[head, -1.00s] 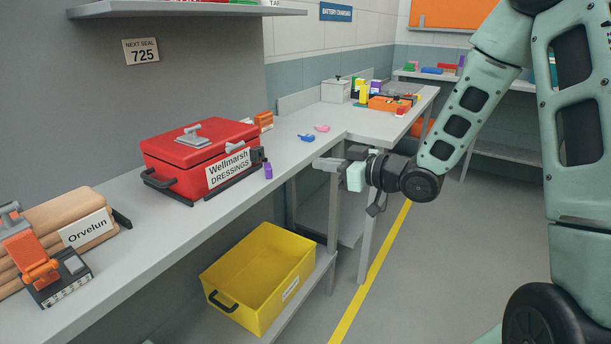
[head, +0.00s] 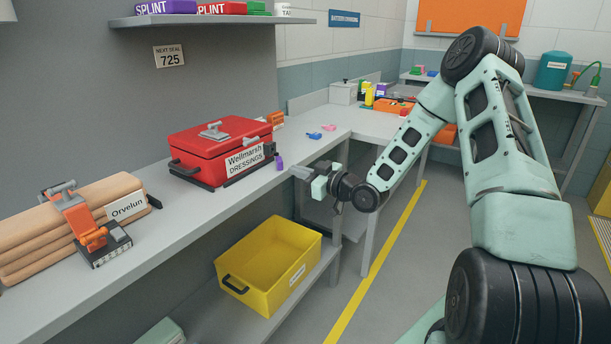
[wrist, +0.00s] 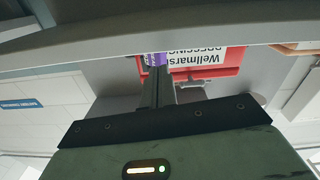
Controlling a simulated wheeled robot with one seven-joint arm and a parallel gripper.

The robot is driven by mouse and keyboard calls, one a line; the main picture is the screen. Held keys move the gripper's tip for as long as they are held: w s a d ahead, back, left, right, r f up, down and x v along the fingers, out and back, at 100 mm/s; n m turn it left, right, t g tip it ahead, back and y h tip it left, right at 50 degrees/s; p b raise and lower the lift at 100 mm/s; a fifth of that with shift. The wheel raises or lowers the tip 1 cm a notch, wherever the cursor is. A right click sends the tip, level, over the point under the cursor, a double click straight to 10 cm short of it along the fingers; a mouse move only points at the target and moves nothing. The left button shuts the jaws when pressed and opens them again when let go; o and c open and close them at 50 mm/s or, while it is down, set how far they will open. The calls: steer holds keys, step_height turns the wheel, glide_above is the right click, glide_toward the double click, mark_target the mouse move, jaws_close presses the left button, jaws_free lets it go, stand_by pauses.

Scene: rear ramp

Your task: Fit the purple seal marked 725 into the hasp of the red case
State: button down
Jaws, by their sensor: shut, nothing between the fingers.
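The red case (head: 200,155), labelled "Wellmarsh DRESSINGS", stands closed on the grey bench. A small purple piece, which looks like the seal (head: 279,162), is at its front right corner, beside the dark hasp (head: 269,151). I cannot read its number or tell whether it is in the hasp or just beside it. My gripper (head: 298,172) is shut and empty, just right of the purple piece at the bench's front edge. The wrist view shows the purple piece (wrist: 155,59) just beyond my finger ends (wrist: 157,84), with the case label behind it.
Blue (head: 314,136) and pink (head: 328,127) pieces lie on the bench further back. Rolls marked Orvelun (head: 125,208) and an orange device (head: 88,235) stand at the left. A yellow bin (head: 262,285) sits on the lower shelf. A wall sign (head: 169,56) reads "NEXT SEAL 725".

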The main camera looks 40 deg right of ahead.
mark_target(287, 167)
steer(key=shift+x, duration=1.05)
steer(key=shift+x, duration=1.1)
steer(key=b+v, duration=0.1)
steer(key=v, duration=1.9)
steer(key=shift+b, duration=0.35)
